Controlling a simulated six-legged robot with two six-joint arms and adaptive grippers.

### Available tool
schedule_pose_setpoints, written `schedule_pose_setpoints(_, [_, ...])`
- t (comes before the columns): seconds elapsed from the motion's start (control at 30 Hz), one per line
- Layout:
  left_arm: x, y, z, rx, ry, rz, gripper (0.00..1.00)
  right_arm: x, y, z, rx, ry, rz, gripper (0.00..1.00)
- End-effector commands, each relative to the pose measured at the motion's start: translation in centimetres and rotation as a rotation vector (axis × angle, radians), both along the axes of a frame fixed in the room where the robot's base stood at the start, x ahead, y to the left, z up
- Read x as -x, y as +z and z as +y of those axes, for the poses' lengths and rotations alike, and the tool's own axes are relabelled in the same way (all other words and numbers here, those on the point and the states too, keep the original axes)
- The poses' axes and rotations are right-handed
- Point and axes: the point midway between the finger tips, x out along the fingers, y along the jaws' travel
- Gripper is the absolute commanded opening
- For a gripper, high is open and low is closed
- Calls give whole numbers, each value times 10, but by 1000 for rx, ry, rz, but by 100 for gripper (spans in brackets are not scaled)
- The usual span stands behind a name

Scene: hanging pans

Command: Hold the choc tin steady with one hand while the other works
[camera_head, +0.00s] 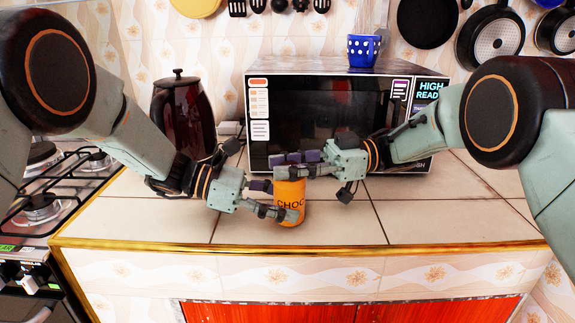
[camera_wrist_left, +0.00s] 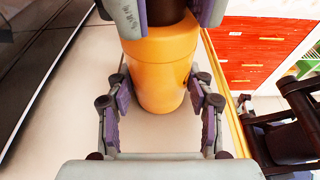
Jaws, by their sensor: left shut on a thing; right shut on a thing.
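The choc tin (camera_head: 292,187) is an orange cylinder with dark lettering, upright on the tiled counter near its front edge. My left gripper (camera_head: 277,201) is shut around the tin's body from the left. In the left wrist view, its purple-padded fingers lie on both sides of the orange tin (camera_wrist_left: 163,60). My right gripper (camera_head: 284,166) is at the tin's top, above the left one. In the left wrist view its fingers close around a dark brown top part (camera_wrist_left: 166,11), seemingly the lid. Whether that part is apart from the tin is hidden.
A microwave (camera_head: 330,110) stands behind the tin, with a blue dotted cup (camera_head: 364,50) on top. A dark red kettle (camera_head: 182,112) is at the back left, and a gas hob (camera_head: 65,185) at the far left. The front counter (camera_head: 440,215) is clear on the right.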

Motion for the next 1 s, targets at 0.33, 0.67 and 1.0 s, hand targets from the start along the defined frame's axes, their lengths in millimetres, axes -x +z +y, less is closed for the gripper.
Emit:
schedule_pose_setpoints(0.33, [0,-1,1,-2,2,2,20,0,1,-1,-1,3,-1,0])
schedule_pose_setpoints(0.67, [0,-1,1,-1,1,1,20,0,1,-1,-1,3,0,53])
schedule_pose_setpoints(1.0, [0,-1,0,-1,0,1,20,0,0,-2,-1,3,0,55])
